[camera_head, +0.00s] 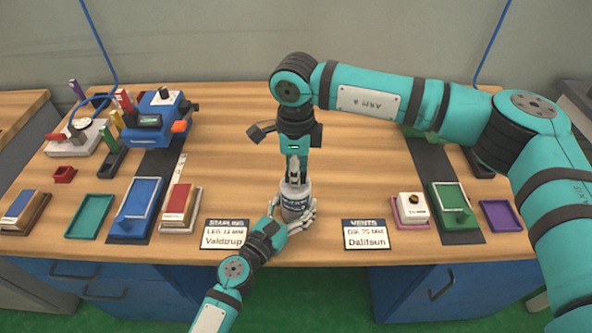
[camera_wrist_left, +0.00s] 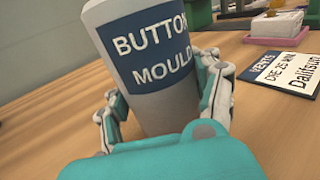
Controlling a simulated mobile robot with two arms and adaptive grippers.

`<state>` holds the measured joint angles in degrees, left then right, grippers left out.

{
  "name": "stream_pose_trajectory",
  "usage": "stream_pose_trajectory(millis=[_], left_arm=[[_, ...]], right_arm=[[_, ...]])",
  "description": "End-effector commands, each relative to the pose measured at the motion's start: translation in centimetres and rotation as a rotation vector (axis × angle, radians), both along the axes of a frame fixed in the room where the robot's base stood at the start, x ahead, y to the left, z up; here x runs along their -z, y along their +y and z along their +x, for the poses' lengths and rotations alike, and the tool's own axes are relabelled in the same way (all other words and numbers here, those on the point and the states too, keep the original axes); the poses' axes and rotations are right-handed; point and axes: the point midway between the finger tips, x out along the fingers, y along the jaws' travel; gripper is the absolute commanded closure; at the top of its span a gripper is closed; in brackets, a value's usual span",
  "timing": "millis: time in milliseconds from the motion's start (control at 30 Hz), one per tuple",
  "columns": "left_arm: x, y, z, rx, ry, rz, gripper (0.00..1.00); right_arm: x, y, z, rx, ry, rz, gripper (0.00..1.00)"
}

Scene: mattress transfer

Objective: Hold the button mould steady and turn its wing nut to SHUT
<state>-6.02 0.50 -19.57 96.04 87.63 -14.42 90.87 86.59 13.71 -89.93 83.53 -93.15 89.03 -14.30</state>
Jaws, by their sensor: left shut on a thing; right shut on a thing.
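The button mould (camera_head: 293,205) is a grey cylinder with a dark blue label, standing upright on the wooden bench. In the left wrist view the mould (camera_wrist_left: 135,60) shows its "BUTTON MOULD" label up close; its top is cut off. My left gripper (camera_head: 290,222) is shut around the mould's lower body from the front, and its fingers (camera_wrist_left: 165,110) wrap both sides. My right gripper (camera_head: 295,172) points straight down from above and is shut at the mould's top. The wing nut is hidden between the right fingers, and its SHUT mark cannot be made out.
A "Valdtrup" card (camera_head: 224,234) lies left of the mould and a "Dalifsun" card (camera_head: 370,234) right. Blue (camera_head: 136,208) and green (camera_head: 452,207) trays stand farther out, with a blue machine (camera_head: 160,120) at back left. The bench around the mould is clear.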

Motion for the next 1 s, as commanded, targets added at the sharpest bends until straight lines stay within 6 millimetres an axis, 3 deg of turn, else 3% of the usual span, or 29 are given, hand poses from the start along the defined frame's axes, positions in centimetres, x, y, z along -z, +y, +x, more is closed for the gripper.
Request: stream_pose_trajectory(millis=[67, 100, 267, 633, 1000], left_arm=[[-0.1, -0.2, -0.1, 0.005, -0.004, 0.002, 0.97], [-0.1, -0.2, -0.1, 0.005, -0.003, 0.001, 0.97], [-0.2, -0.1, 0.0, 0.003, -0.004, 0.000, 0.97], [-0.2, -0.1, 0.0, 0.001, -0.004, -0.001, 0.97], [-0.2, -0.1, 0.0, 0.001, -0.004, -0.001, 0.97]], right_arm=[[-0.1, 0.1, 0.1, 0.002, -0.004, 0.004, 1.00], [-0.1, 0.1, 0.1, 0.002, -0.004, 0.004, 0.82], [-0.1, 0.0, 0.1, 0.001, -0.003, 0.003, 0.63], [-1.0, 0.1, 0.1, 0.000, -0.003, 0.003, 0.63], [-8.4, 0.1, 0.2, 0.000, -0.004, 0.003, 0.63]])
